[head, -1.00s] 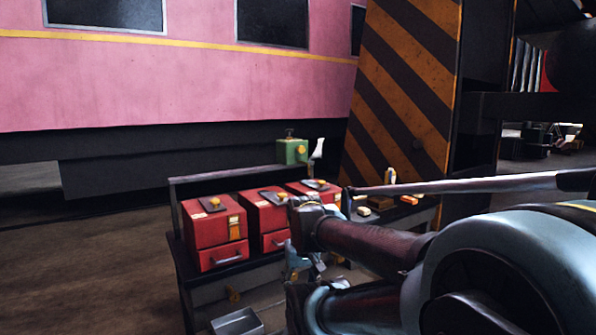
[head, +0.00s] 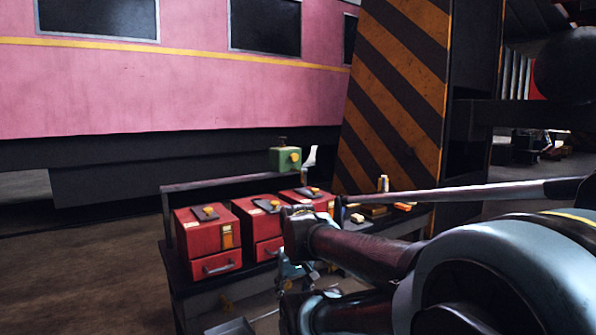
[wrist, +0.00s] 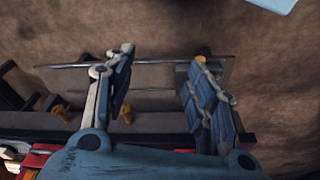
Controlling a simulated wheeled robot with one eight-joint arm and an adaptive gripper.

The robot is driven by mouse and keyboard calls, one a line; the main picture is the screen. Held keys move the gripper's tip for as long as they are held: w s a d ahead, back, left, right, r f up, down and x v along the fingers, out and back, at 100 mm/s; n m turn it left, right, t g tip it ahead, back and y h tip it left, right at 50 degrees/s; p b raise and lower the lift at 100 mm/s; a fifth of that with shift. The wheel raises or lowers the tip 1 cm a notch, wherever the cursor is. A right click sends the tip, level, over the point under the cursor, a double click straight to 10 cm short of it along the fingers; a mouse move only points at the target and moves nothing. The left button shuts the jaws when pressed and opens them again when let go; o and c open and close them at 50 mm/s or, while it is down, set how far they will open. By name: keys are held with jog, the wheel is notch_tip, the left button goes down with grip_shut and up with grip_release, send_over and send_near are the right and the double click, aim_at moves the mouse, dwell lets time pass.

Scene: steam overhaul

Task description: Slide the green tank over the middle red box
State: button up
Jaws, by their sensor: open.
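The middle red box (head: 267,250) stands in a row between the left red box (head: 192,245) and the right red box (head: 324,204). Each has a dark plate on top. My gripper (wrist: 160,72) is open and empty in the wrist view, pointing down past the bench front. In the head view my arm hides part of the middle and right boxes. The wrist view does not show the tank.
The dark bench rail (head: 210,182) runs behind the boxes. Small items (head: 375,210) lie on the bench's right end. A striped orange and black pillar (head: 395,100) stands behind it. A pink coach (head: 190,90) fills the back. Brown floor (head: 80,260) is clear at left.

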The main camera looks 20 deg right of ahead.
jog(key=shift+o, duration=0.3)
jog(key=w+a+r+n+t+y, duration=0.1)
jog(key=w+a+r+y, duration=0.1)
jog(key=w+r, duration=0.4)
jog(key=w+a+r+n+t+y, duration=0.1)
jog(key=w+a+r+y, duration=0.2)
jog(key=w, duration=0.5)
jog(key=w+d+r+n+t+y, duration=0.1)
jog(key=w+d+r+t, duration=0.1)
jog(key=w+r, duration=0.5)
jog(key=w+d+r+n+t+y, duration=0.1)
jog(key=w+d+r+t, duration=0.15)
jog(key=w, duration=0.75)
jog(key=t+h, duration=0.1)
jog(key=t, duration=0.7)
send_near(296, 157)
jog(key=x, duration=1.1)
jog(key=shift+s+a, duration=0.1)
jog(key=shift+a, duration=0.05)
